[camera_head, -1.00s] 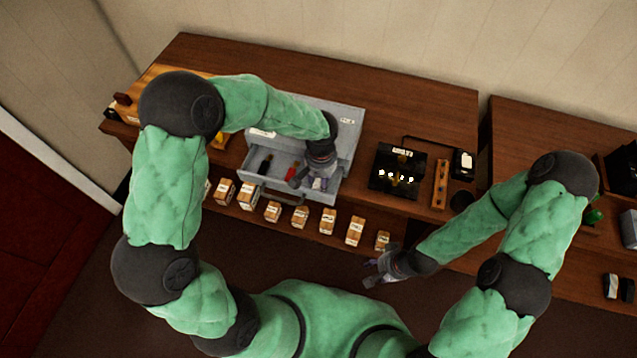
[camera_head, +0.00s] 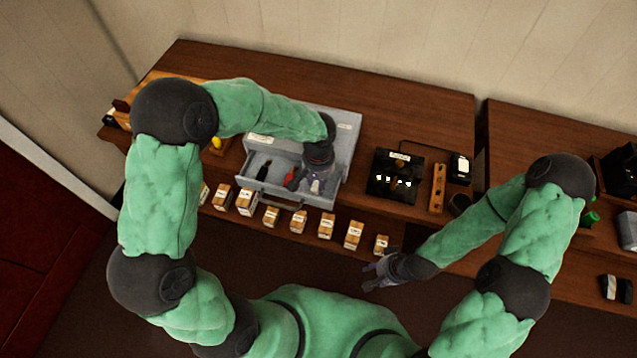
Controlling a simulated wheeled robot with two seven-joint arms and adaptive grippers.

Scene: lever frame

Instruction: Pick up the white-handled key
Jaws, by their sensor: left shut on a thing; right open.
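An open grey drawer (camera_head: 248,178) in a grey cabinet on the wooden table holds a black-handled item (camera_head: 264,170) and a red-handled item (camera_head: 290,177). My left gripper (camera_head: 313,188) points down into the drawer's right part, right of the red item. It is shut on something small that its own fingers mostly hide. No white-handled key shows clearly elsewhere in the drawer, so the held thing appears to be that key. My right gripper (camera_head: 373,277) is open and empty, in front of the table and apart from everything.
Several small labelled wooden blocks (camera_head: 298,222) stand in a row in front of the drawer. A black box (camera_head: 395,176) with pale marks and a wooden strip (camera_head: 437,188) stand to the right. The table behind the cabinet is clear.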

